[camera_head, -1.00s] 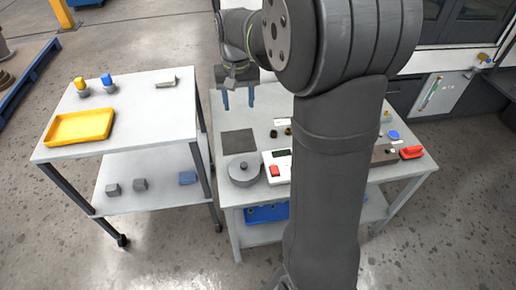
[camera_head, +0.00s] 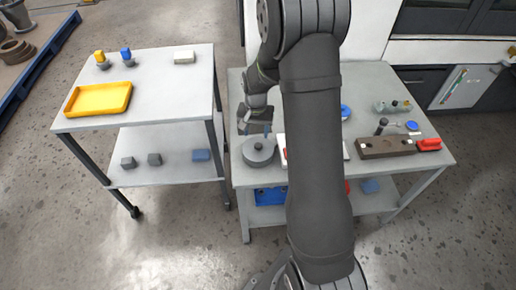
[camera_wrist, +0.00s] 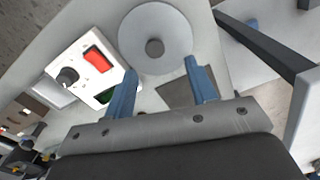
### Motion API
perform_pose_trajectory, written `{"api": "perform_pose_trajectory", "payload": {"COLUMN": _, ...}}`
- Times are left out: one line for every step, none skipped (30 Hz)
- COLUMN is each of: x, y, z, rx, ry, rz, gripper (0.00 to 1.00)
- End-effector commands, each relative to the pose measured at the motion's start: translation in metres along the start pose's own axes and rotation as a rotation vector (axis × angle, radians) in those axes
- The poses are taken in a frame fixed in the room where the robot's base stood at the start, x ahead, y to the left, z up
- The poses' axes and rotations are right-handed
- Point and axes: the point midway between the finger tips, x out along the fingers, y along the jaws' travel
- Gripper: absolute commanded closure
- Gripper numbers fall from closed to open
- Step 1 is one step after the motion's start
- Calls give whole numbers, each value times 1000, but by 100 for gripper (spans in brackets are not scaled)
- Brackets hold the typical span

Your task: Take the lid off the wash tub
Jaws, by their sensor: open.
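The wash tub (camera_head: 258,160) is a round grey tub at the front left of the work table. Its lid (camera_head: 248,150) sits on top and has a small round knob in the middle. In the wrist view the lid (camera_wrist: 135,28) is a light disc with a darker knob (camera_wrist: 154,47) at its centre. My gripper (camera_head: 254,131) is above and just behind the tub, open and empty, fingers pointing down. In the wrist view its two blue fingers (camera_wrist: 160,68) are apart, with the knob beyond their tips and between them. The tub's wall is hidden there.
A white box with a red switch (camera_wrist: 97,59) and black dial stands close beside the tub. A dark square mat (camera_wrist: 188,94) lies near it. To the left is a cart with a yellow tray (camera_head: 98,98). A brown block (camera_head: 385,147) sits at the table's right.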

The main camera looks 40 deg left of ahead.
Motion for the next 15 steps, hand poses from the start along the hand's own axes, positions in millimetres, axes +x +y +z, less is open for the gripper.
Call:
{"api": "perform_pose_trajectory", "payload": {"x": 6, "y": 0, "z": 0, "rx": 0, "ry": -1, "rz": 0, "gripper": 48}}
{"api": "perform_pose_trajectory", "payload": {"x": 9, "y": 0, "z": 0, "rx": 0, "ry": -1, "rz": 0, "gripper": 48}}
{"api": "perform_pose_trajectory", "payload": {"x": 12, "y": 0, "z": 0, "rx": 0, "ry": -1, "rz": 0, "gripper": 48}}
{"api": "perform_pose_trajectory", "payload": {"x": 13, "y": 0, "z": 0, "rx": 0, "ry": 0, "rz": 0, "gripper": 48}}
{"api": "perform_pose_trajectory", "payload": {"x": 14, "y": 0, "z": 0, "rx": 0, "ry": 0, "rz": 0, "gripper": 48}}
{"api": "perform_pose_trajectory", "payload": {"x": 16, "y": 1, "z": 0, "rx": 0, "ry": 0, "rz": 0, "gripper": 48}}
{"api": "perform_pose_trajectory", "payload": {"x": 18, "y": 1, "z": 0, "rx": 0, "ry": 0, "rz": 0, "gripper": 48}}
{"api": "perform_pose_trajectory", "payload": {"x": 21, "y": 2, "z": 1, "rx": 0, "ry": -1, "rz": 0, "gripper": 48}}
{"api": "perform_pose_trajectory", "payload": {"x": 27, "y": 3, "z": 2, "rx": 0, "ry": -2, "rz": 1, "gripper": 48}}
{"api": "perform_pose_trajectory", "payload": {"x": 32, "y": 4, "z": 3, "rx": 1, "ry": -2, "rz": 1, "gripper": 48}}
{"api": "perform_pose_trajectory", "payload": {"x": 37, "y": 6, "z": 4, "rx": 1, "ry": -3, "rz": 1, "gripper": 48}}
{"api": "perform_pose_trajectory", "payload": {"x": 43, "y": 7, "z": 5, "rx": 0, "ry": -3, "rz": 1, "gripper": 48}}
{"api": "perform_pose_trajectory", "payload": {"x": 48, "y": 8, "z": 5, "rx": 0, "ry": -2, "rz": 1, "gripper": 48}}
{"api": "perform_pose_trajectory", "payload": {"x": 52, "y": 7, "z": 5, "rx": -1, "ry": -3, "rz": 1, "gripper": 48}}
{"api": "perform_pose_trajectory", "payload": {"x": 56, "y": 7, "z": 5, "rx": -1, "ry": -2, "rz": 1, "gripper": 48}}
